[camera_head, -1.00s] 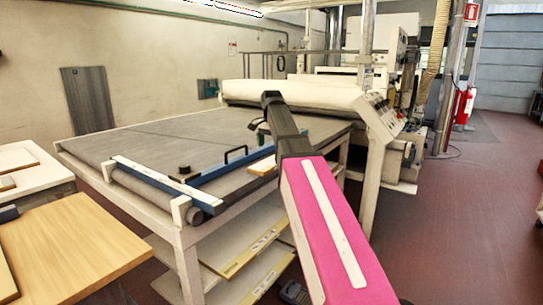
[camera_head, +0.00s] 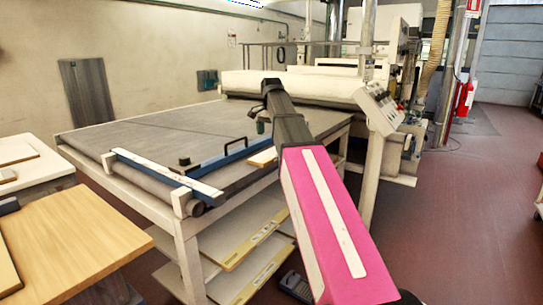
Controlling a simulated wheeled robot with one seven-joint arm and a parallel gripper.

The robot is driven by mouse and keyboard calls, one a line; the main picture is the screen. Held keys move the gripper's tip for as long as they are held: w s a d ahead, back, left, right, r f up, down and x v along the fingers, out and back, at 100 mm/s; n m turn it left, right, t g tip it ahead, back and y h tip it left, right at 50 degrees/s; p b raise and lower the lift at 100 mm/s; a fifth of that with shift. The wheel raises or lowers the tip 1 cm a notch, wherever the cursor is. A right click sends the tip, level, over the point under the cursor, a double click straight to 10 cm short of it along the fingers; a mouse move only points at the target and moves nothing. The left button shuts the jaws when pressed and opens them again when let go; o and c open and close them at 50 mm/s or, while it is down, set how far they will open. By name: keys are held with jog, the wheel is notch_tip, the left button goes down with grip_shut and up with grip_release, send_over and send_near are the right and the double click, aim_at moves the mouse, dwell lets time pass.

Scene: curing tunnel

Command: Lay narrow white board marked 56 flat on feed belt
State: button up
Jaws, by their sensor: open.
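The grey feed belt (camera_head: 150,138) lies flat on a long table in front of the white machine. A pale board with a wooden edge (camera_head: 263,158) lies on the belt, partly behind my arm. White boards (camera_head: 14,151) lie on the white table at the left edge. No number 56 is legible, so I cannot tell which board is the marked one. My gripper (camera_head: 258,122) shows only in small part beyond the dark end of my arm, above the belt. It is open, and nothing is seen held in it. Its fingertips are mostly hidden.
A blue bar (camera_head: 220,160) with a black handle crosses the belt. A blue and white rail (camera_head: 160,172) runs along its near end. A wooden table (camera_head: 75,240) stands at front left. Boards (camera_head: 240,262) lie on the shelf below. Floor at right is clear.

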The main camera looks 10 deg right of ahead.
aim_at(272, 153)
notch_tip(272, 153, down, 8)
jog(key=shift+f, duration=0.25)
dwell(0.4)
jog(key=c, duration=0.9)
jog(key=shift+o, duration=0.2)
jog(key=shift+r, duration=0.1)
